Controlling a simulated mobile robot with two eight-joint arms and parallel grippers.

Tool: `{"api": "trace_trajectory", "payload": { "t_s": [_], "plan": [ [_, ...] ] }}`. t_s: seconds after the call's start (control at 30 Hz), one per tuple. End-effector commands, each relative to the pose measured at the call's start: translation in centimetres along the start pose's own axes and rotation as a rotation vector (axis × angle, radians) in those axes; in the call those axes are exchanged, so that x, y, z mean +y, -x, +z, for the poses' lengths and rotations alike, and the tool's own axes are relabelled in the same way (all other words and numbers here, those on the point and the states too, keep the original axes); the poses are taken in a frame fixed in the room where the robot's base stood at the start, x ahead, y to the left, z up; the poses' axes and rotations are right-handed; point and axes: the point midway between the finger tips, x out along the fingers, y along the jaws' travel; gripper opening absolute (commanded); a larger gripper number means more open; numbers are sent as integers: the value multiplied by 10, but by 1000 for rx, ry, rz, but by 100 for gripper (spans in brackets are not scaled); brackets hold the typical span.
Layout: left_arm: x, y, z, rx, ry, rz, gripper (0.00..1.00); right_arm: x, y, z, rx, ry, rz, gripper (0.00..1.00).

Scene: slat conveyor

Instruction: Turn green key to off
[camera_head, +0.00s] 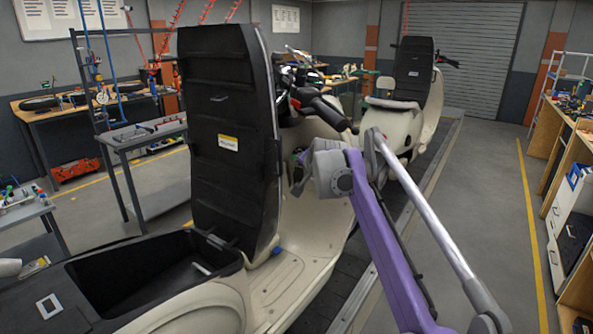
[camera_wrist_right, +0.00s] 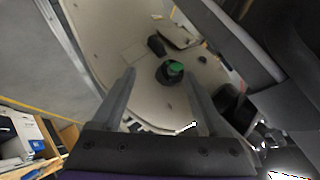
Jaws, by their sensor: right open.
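The green key (camera_wrist_right: 175,67) sits in a round dark lock on the cream inner panel of the near scooter. In the right wrist view it lies between and slightly beyond the fingertips of my right gripper (camera_wrist_right: 160,75). The two fingers are spread apart with nothing between them, and I see no contact with the key. In the head view my right gripper (camera_head: 299,174) reaches in front of the near scooter's (camera_head: 290,285) panel, below the handlebar. The key cannot be made out clearly there.
The raised black seat (camera_head: 228,185) stands upright left of my right gripper, with an open storage bay (camera_head: 150,275) below. The handlebar grip (camera_head: 322,108) is just above the gripper. A second scooter (camera_head: 408,105) stands behind. The floor to the right is clear.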

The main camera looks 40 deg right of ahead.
Motion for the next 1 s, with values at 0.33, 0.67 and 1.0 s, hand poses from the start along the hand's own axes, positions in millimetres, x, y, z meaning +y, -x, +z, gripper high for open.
{"api": "trace_trajectory", "payload": {
  "t_s": [0.33,0.67,1.0],
  "plan": [
    [0,11,-13,12,0,0,0,-23,-41,-20,1,1,-2,76],
    [0,27,-34,33,0,0,0,-48,-88,-41,2,0,-3,76],
    [0,35,-46,47,0,0,0,-50,-137,-43,0,1,-1,76]
  ]
}}
